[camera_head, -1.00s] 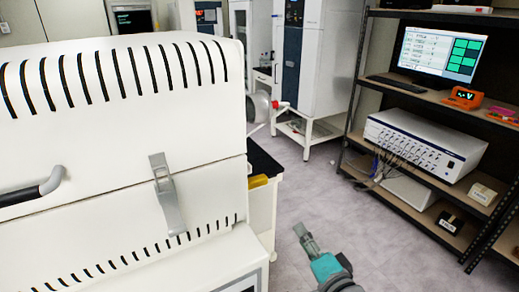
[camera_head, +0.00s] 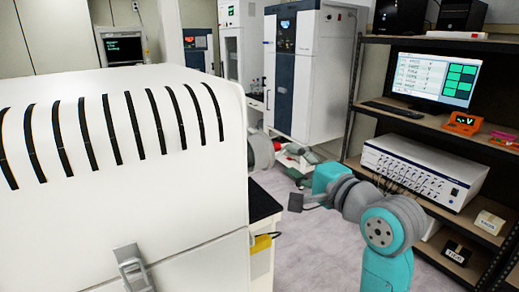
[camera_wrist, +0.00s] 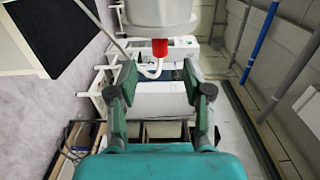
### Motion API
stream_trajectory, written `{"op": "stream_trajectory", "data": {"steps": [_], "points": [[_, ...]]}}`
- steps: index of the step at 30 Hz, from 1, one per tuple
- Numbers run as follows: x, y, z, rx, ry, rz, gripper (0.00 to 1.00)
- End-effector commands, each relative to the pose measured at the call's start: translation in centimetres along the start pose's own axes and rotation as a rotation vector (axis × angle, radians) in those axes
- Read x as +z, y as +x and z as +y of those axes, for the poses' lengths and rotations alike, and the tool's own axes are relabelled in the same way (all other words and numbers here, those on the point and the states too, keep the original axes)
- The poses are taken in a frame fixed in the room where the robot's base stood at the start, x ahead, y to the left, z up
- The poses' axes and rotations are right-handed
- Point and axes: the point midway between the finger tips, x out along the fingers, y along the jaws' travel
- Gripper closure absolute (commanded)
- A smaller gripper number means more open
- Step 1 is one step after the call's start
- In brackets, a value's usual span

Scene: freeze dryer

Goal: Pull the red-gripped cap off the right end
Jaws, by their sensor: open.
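The cap is a pale round piece at the right end of the white machine (camera_head: 120,140); in the head view the cap (camera_head: 261,151) sticks out past the casing. In the wrist view the pale cylinder (camera_wrist: 158,14) is at the top centre, with its red grip (camera_wrist: 160,48) pointing towards me. My gripper (camera_wrist: 160,80) is open and empty, its two fingers spread either side of the line to the red grip, which lies beyond the fingertips. In the head view my gripper (camera_head: 297,157) is close right of the cap; its fingers are small and partly hidden there.
A shelf rack (camera_head: 385,185) with a monitor (camera_head: 434,79) and a white instrument box (camera_head: 425,170) stands on the right. A tall white cabinet (camera_head: 325,75) stands behind. A dark-topped bench (camera_head: 262,203) lies under the cap. Some floor is free between.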

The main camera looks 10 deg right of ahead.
Motion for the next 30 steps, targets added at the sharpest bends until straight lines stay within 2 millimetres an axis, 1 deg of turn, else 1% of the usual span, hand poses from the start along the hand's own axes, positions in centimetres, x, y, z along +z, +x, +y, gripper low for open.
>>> {"op": "stream_trajectory", "data": {"steps": [5,21,24,30], "points": [[0.1,1.3,0.1,0.001,0.0,-0.001,0.5],[0.1,6.8,0.1,0.0,-0.001,-0.001,0.5],[0.1,7.7,0.1,0.001,-0.001,-0.001,0.5],[0.0,8.8,0.1,0.0,-0.001,0.001,0.5]]}}
